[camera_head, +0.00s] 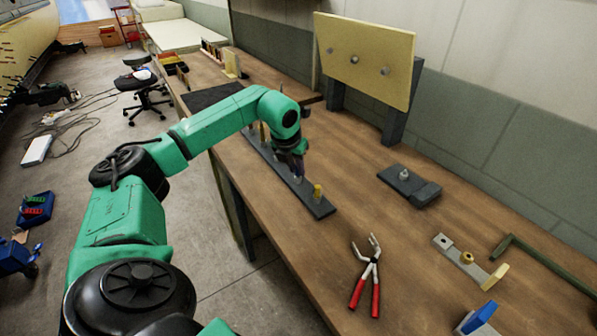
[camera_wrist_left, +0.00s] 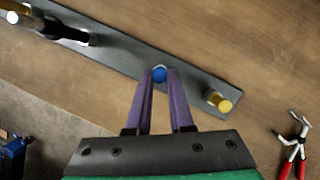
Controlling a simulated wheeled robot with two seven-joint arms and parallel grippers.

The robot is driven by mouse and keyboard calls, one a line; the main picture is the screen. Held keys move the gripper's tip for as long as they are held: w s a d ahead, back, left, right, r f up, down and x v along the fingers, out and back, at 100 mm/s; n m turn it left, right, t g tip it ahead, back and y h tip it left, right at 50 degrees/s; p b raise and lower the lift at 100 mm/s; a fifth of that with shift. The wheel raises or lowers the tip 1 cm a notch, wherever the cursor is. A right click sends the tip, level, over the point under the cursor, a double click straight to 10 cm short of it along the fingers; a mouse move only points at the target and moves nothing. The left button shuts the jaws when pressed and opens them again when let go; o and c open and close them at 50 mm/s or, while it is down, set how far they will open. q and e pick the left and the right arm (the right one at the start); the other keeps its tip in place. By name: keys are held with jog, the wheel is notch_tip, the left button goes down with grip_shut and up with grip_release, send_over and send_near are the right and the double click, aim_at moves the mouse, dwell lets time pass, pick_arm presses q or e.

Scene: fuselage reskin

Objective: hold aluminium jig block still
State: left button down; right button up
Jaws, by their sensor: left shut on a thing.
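My left gripper (camera_head: 297,176) reaches down over a long dark rack (camera_head: 318,208) on the wooden bench. In the left wrist view its two purple fingers (camera_wrist_left: 160,78) are shut on a small blue-topped piece (camera_wrist_left: 159,73) standing at the rack. The piece's lower part is hidden. A yellow-topped peg (camera_head: 317,191) stands near the rack's end, to the right of the fingers in the left wrist view (camera_wrist_left: 220,102). A light grey metal bar (camera_head: 457,256) with a brass bush and a yellow end lies apart at the right; it may be the aluminium jig block. My right gripper is not visible.
Red-handled pliers (camera_head: 366,277) lie in front of the rack's end. A dark grey block (camera_head: 408,186), a green angled bar (camera_head: 545,265) and a blue piece (camera_head: 478,317) lie to the right. A cream panel (camera_head: 364,62) stands behind. Bare bench lies between the rack and the dark block.

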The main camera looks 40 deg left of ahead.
pick_arm(q)
jog(key=shift+r+p, duration=1.85)
jog(key=shift+r, duration=0.35)
jog(key=shift+f, duration=0.1)
